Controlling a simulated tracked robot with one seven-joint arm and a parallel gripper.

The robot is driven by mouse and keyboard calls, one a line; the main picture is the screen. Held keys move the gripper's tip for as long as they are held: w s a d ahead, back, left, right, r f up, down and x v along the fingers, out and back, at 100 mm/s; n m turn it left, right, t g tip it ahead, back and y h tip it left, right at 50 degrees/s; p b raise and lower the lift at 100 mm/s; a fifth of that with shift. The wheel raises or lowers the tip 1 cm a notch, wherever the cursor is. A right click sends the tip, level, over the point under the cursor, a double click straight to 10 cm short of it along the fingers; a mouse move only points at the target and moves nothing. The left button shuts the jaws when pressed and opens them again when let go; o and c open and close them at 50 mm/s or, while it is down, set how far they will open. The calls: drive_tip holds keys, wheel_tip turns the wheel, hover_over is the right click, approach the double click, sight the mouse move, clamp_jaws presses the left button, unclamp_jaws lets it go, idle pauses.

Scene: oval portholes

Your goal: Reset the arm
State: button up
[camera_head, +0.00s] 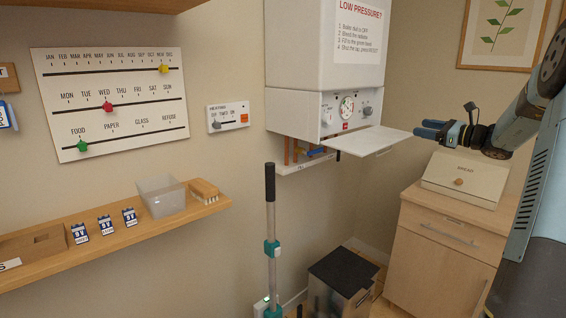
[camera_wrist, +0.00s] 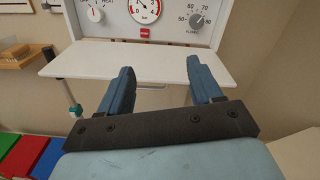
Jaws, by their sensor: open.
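My gripper (camera_head: 432,130) is at the right of the head view, beside the right end of the boiler's lowered white flap (camera_head: 372,139). In the wrist view my gripper (camera_wrist: 160,78) shows two blue fingers spread apart with nothing between them. The fingers point toward the white flap (camera_wrist: 85,60) and the boiler panel (camera_wrist: 165,15) with its gauge and knobs. My blue arm comes in from the right edge of the head view. In the head view the white boiler (camera_head: 310,45) hangs on the wall, with a "LOW PRESSURE?" notice on its front.
A bread box (camera_head: 466,180) stands on a wooden cabinet (camera_head: 442,235) below my gripper. A black-topped bin (camera_head: 343,270) and an upright pole (camera_head: 270,215) stand in front of the wall. A shelf (camera_head: 110,240) holds a clear tub, a brush and several batteries. A calendar board (camera_head: 110,100) hangs above it.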

drive_tip(key=s+a+n+g+h, duration=0.2)
drive_tip(key=s+a+n+g, duration=0.2)
drive_tip(key=s+a+n, duration=0.5)
drive_tip(key=s+a+n+g+h, duration=0.2)
drive_tip(key=s+a+g, duration=0.2)
drive_tip(key=s+a, duration=0.7)
drive_tip(key=s+a+f+n+h, duration=0.1)
drive_tip(key=s+n+h, duration=0.3)
drive_tip(key=s, duration=0.8)
drive_tip(key=s+a+f+n+h, duration=0.2)
drive_tip(key=s+f+n+h, duration=0.2)
drive_tip(key=s+n, duration=0.5)
drive_tip(key=s, duration=0.3)
drive_tip(key=shift+s+a+n, duration=0.15)
drive_tip(key=shift+n, duration=0.15)
drive_tip(key=shift+c, duration=0.2)
